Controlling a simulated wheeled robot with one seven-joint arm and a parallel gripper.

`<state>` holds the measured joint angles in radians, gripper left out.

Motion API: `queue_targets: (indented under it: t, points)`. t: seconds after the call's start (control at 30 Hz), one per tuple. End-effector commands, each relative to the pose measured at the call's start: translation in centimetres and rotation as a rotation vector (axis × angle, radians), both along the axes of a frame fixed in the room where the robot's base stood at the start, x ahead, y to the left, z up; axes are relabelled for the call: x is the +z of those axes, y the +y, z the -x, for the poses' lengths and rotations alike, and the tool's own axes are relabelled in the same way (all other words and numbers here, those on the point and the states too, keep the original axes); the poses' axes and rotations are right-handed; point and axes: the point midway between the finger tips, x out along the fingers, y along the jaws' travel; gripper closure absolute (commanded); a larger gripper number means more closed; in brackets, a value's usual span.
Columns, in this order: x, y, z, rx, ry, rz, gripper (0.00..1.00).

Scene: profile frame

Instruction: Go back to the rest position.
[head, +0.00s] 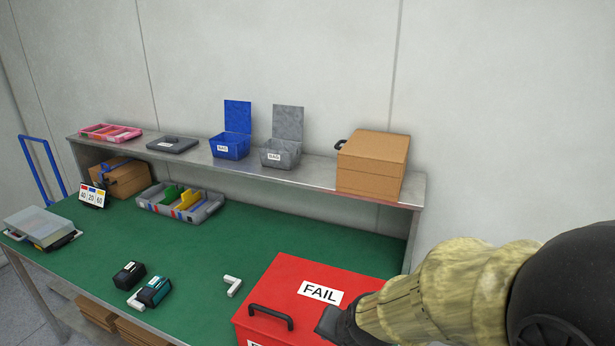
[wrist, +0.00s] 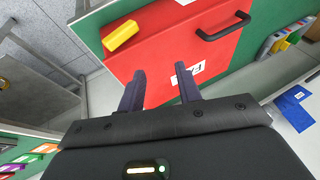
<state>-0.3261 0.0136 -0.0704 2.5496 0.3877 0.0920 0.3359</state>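My gripper (wrist: 160,88) shows in the wrist view with its two dark fingers apart and nothing between them. The red box (wrist: 165,45) lies beyond the fingertips. In the head view my arm comes in from the right, and my gripper (head: 335,322) is over the right part of the red box (head: 290,285), which has a white FAIL label and a black handle (head: 271,316). I cannot tell how high the gripper is above the lid.
The green table (head: 195,255) carries two small black devices (head: 130,275), a white angled piece (head: 232,285) and a divided grey tray (head: 180,203). A rear shelf (head: 310,170) holds blue and grey bins and a brown case (head: 372,165).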

Motion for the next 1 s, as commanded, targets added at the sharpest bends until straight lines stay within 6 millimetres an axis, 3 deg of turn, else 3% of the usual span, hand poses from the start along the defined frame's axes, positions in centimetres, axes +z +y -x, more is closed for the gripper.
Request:
queue_targets:
  t: [0.1,0.2,0.3,1.0]
  points:
    - [-1.0,-4.5,1.7,0.189,0.084,0.156,0.66]
    - [-1.5,-7.4,3.1,0.32,0.15,0.251,0.66]
    - [-1.7,-9.0,4.0,0.395,0.19,0.3,0.66]
    - [-1.8,-9.3,4.2,0.413,0.198,0.311,0.66]
